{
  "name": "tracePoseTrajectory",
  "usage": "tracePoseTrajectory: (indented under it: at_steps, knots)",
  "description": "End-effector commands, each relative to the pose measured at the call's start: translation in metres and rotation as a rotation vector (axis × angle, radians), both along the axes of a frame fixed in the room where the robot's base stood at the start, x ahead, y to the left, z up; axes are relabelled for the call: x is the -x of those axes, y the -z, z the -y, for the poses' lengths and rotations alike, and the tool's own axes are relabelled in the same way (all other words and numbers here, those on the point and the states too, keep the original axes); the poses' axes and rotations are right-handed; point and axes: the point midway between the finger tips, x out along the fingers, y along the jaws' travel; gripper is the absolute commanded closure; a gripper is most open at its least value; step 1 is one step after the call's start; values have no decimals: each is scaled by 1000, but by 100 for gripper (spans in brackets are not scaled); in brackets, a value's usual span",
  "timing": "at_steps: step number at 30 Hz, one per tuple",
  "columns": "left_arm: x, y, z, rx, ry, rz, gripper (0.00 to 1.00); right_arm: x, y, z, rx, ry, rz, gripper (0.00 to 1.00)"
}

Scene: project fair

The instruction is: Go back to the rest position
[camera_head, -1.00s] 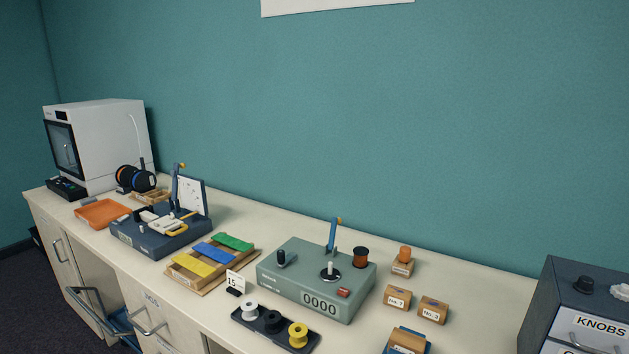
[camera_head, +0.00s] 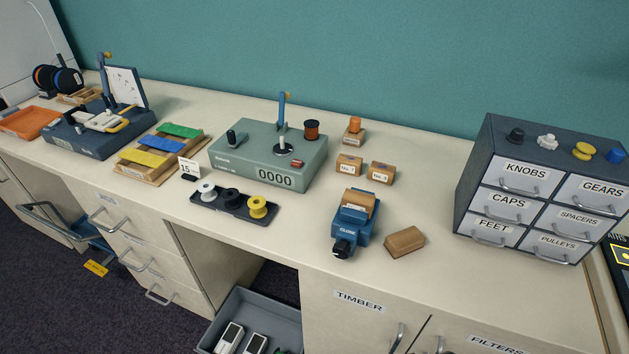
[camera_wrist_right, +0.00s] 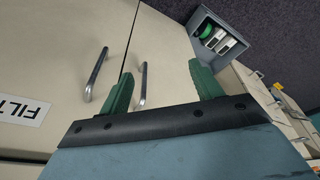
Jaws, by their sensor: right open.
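My right gripper (camera_wrist_right: 163,92) shows in the right wrist view with its two green fingers wide apart and nothing between them. It hangs in front of the cabinet doors, close to a metal door handle (camera_wrist_right: 142,86). Neither gripper shows in the head view, and my left gripper is out of sight. The bench top (camera_head: 430,215) carries a grey-green winding machine (camera_head: 235,150) with a counter reading 0000. A blue clamp (camera_head: 350,222) holding a brown block stands to the right of it.
A drawer cabinet (camera_head: 480,165) stands at the right end. An open grey drawer (camera_head: 285,310) with white devices juts out below the bench and also shows in the right wrist view (camera_wrist_right: 205,22). A spool tray (camera_head: 230,203), a loose brown block (camera_head: 405,241) and an orange tray (camera_head: 30,121) lie on the bench.

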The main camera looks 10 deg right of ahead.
Motion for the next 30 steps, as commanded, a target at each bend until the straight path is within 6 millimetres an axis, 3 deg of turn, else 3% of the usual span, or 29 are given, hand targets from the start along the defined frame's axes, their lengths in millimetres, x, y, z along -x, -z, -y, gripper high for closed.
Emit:
tracePoseTrajectory:
  at_steps: [1,6,11,15,19,24,30]
  knots:
    - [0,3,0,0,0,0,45,4,26,0,3,-2,-17,35]
    - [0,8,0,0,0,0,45,26,104,3,6,-7,-49,35]
    - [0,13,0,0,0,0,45,59,169,8,9,-14,-80,35]
    - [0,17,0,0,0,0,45,98,216,14,13,-21,-108,35]
    - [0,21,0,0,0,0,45,136,249,21,17,-25,-130,35]
    - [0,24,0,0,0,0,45,175,272,29,20,-31,-149,35]
    - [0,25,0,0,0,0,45,186,276,31,21,-33,-154,35]
